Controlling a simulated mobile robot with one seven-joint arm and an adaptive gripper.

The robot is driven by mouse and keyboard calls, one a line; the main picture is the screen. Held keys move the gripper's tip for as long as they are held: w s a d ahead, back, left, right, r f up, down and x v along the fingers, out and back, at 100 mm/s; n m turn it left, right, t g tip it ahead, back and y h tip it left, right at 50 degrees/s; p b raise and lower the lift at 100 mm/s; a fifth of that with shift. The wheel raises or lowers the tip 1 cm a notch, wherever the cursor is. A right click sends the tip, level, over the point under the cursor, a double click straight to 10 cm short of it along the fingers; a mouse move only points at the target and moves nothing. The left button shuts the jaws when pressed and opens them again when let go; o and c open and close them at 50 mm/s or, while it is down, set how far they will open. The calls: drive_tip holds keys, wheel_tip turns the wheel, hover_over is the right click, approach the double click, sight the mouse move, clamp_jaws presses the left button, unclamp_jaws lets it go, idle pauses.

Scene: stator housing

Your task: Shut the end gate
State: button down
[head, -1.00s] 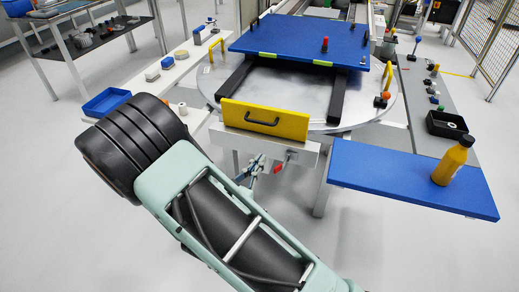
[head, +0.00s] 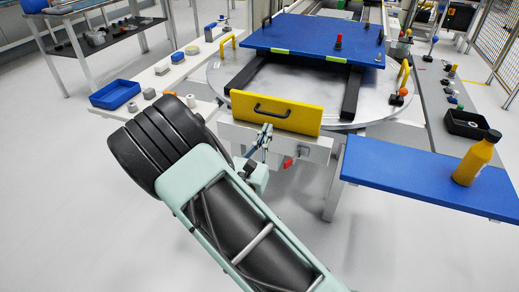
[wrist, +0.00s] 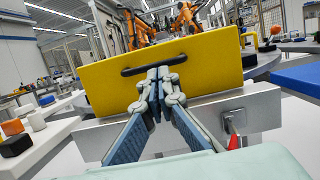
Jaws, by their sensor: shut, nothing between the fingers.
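The end gate is a yellow panel (head: 275,113) with a black handle, standing upright at the front edge of the round metal table. In the wrist view the yellow gate (wrist: 205,62) fills the middle, and its handle (wrist: 153,65) lies just beyond my fingertips. My gripper (head: 266,131) is in front of the gate's lower part. In the wrist view my gripper (wrist: 158,78) has its fingers together and empty, overlapping the handle in the picture. I cannot tell whether they touch the gate.
A red lever (head: 288,163) sits on the front beam below the gate. A blue shelf (head: 420,175) with a yellow bottle (head: 477,160) juts out at right. A blue plate (head: 315,40) lies over the black rails (head: 350,95) behind the gate. A blue bin (head: 115,94) stands at left.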

sight(273, 115)
drive_tip(key=x, duration=0.3)
drive_tip(key=shift+w, duration=0.25)
drive_tip(key=shift+r, duration=0.1)
drive_tip(key=shift+w+d+r, duration=0.2)
drive_tip(key=shift+w+r, duration=0.1)
drive_tip(key=shift+w, duration=0.15)
drive_tip(key=shift+f, duration=0.1)
